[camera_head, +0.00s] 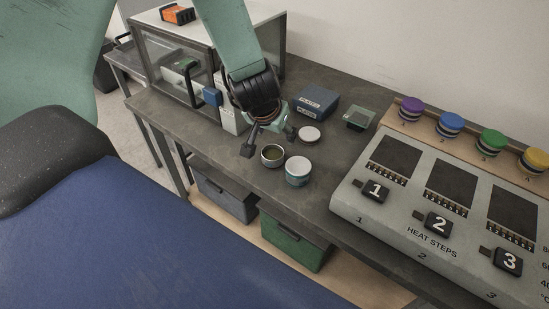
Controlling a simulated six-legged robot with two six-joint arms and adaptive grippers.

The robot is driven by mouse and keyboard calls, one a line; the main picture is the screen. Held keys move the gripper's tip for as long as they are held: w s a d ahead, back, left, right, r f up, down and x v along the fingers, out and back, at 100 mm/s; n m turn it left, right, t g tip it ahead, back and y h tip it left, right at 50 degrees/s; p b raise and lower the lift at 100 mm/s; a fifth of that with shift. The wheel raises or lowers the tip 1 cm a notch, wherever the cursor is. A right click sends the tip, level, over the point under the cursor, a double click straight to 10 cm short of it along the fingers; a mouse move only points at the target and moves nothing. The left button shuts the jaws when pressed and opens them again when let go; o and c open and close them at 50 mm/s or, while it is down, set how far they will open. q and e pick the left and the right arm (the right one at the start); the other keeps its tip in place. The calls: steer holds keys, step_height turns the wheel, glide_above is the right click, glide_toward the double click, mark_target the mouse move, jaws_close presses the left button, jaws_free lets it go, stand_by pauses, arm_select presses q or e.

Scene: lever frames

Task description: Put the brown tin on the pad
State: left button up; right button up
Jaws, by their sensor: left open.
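My left gripper (268,141) is open above the bench, just behind a small open round tin (272,156) with a metal rim and dark contents. I cannot tell if it touches the tin. A teal tin with a white top (298,172) stands close by to the right. No tin looks clearly brown. Dark square pads lie on the grey heat-steps panel (400,212), by the labels 1 (394,155), 2 (450,187) and 3 (512,213). I cannot tell which pad is meant. My right gripper is not in view.
A white disc (309,134), a blue box (317,103) and a green-grey tray (358,119) stand behind the tins. Purple, blue, green and yellow knobs (450,123) line the panel's back. A glass-fronted cabinet (165,60) is at left. Clear bench (325,205) lies before the panel.

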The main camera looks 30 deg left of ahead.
mark_target(273, 154)
arm_select(q)
steer(key=shift+s+f+n+g, duration=0.4)
steer(key=shift+s+n, duration=0.35)
steer(key=shift+n, duration=0.15)
step_height(273, 154, down, 2)
steer(key=shift+f+b, duration=0.25)
steer(key=shift+b, duration=0.4)
steer(key=shift+w+a+f, duration=0.15)
steer(key=shift+w+f, duration=0.15)
steer(key=shift+f, duration=0.2)
steer(key=b+x, duration=0.3)
steer(key=x, duration=0.1)
steer(key=shift+s+a+f, duration=0.1)
steer(key=shift+a+f, duration=0.05)
steer(key=shift+f, duration=0.1)
steer(key=shift+c, duration=0.5)
